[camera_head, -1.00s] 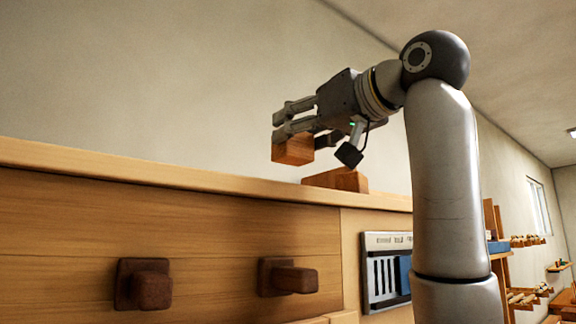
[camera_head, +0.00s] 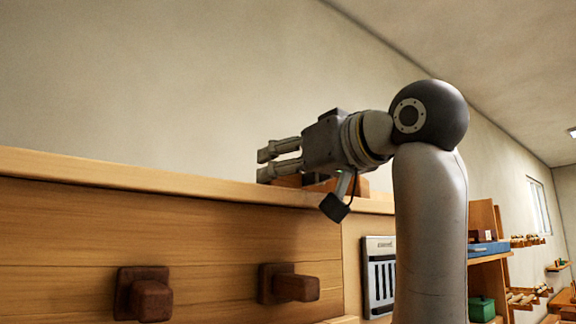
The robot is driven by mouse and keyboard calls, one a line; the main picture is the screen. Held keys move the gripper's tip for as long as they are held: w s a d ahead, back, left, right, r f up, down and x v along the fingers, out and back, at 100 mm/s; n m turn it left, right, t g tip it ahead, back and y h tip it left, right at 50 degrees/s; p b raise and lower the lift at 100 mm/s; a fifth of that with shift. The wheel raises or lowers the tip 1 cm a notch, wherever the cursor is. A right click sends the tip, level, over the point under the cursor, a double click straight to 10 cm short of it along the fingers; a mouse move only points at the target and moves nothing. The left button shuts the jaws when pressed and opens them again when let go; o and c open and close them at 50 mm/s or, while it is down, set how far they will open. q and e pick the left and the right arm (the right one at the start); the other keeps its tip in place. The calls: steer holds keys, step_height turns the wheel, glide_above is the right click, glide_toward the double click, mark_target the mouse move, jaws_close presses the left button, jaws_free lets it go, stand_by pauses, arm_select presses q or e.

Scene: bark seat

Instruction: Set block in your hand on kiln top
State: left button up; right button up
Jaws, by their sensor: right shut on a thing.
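My right gripper (camera_head: 266,164) is shut on an orange-brown wooden block (camera_head: 285,181) low over the kiln top (camera_head: 150,170), a pale wooden ledge. Only a small part of the block shows behind and below the fingers. From this low angle I cannot tell whether it touches the top. Another wooden block (camera_head: 322,186) sits on the top just right of it, partly covered by my gripper. My left gripper is not in view.
Two dark knobs (camera_head: 146,294) stick out from the wooden front. A slotted panel (camera_head: 380,275) is set right of them. Shelves with small items (camera_head: 488,248) stand at the far right. The top left of the gripper looks clear.

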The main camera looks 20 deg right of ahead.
steer(key=shift+f, duration=0.2)
steer(key=o, duration=1)
steer(key=shift+r, duration=0.1)
steer(key=shift+o, duration=0.2)
steer(key=shift+r, duration=0.25)
steer(key=b+v, duration=0.5)
steer(key=v, duration=0.7)
